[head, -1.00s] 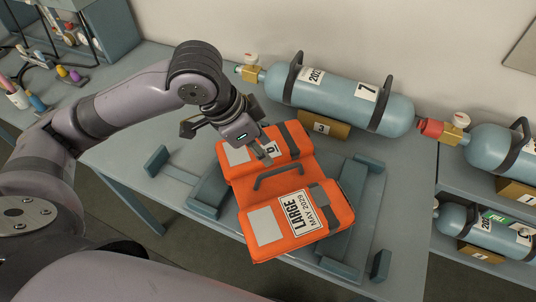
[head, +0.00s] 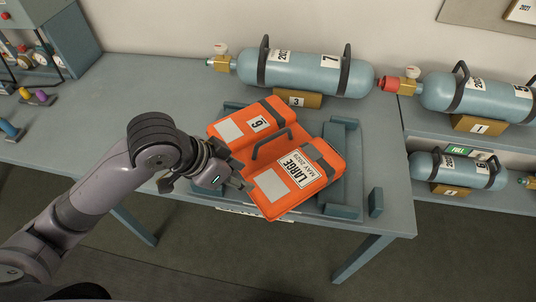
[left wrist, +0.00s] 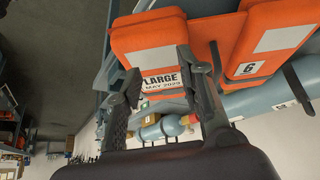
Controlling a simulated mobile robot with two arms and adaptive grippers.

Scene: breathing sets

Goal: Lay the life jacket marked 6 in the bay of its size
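The orange life jacket (head: 272,186) lies tilted across a blue-grey frame (head: 341,165) on the bench. One lobe bears the number 6, the other a label reading LARGE, MAY 2029. A dark strap handle (head: 270,141) arches between the lobes. My left gripper (head: 240,175) is at the jacket's near left side, close to the LARGE lobe. In the left wrist view its fingers (left wrist: 160,72) are apart, with the jacket (left wrist: 150,38) beyond them and nothing clearly held. Whether a finger touches the jacket cannot be told. My right gripper is not in view.
A blue cylinder marked 7 (head: 310,75) lies behind the jacket on a block marked 3. More cylinders (head: 476,95) rest at right on two levels. A small post (head: 376,202) stands near the bench's front right.

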